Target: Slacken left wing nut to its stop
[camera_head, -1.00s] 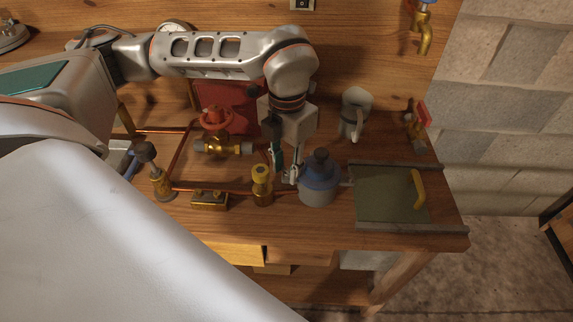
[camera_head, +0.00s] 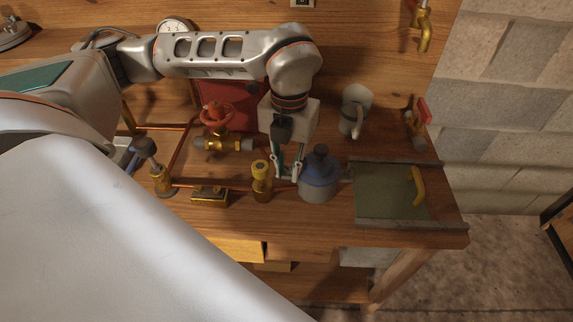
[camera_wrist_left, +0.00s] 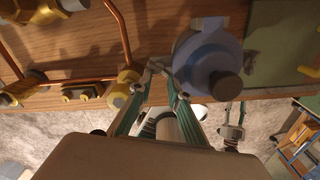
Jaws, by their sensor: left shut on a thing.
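The blue-grey still pot (camera_head: 319,178) with its dark knobbed top stands on the bench; it also shows in the left wrist view (camera_wrist_left: 207,62). My left gripper (camera_head: 288,177) points down at the pot's left side. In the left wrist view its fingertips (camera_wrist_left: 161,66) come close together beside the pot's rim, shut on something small. The left wing nut is hidden between the fingertips, so I cannot see its wings or thread. What looks like my right gripper (camera_wrist_left: 233,128) hangs past the bench's front edge; its jaws are too small to judge.
A brass fitting with a yellow cap (camera_head: 261,183) stands close left of my left gripper. A red-wheeled valve (camera_head: 216,118) and copper pipes lie further left. A grey mug (camera_head: 354,111) stands behind the pot, and a green plate with a yellow handle (camera_head: 390,192) lies right.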

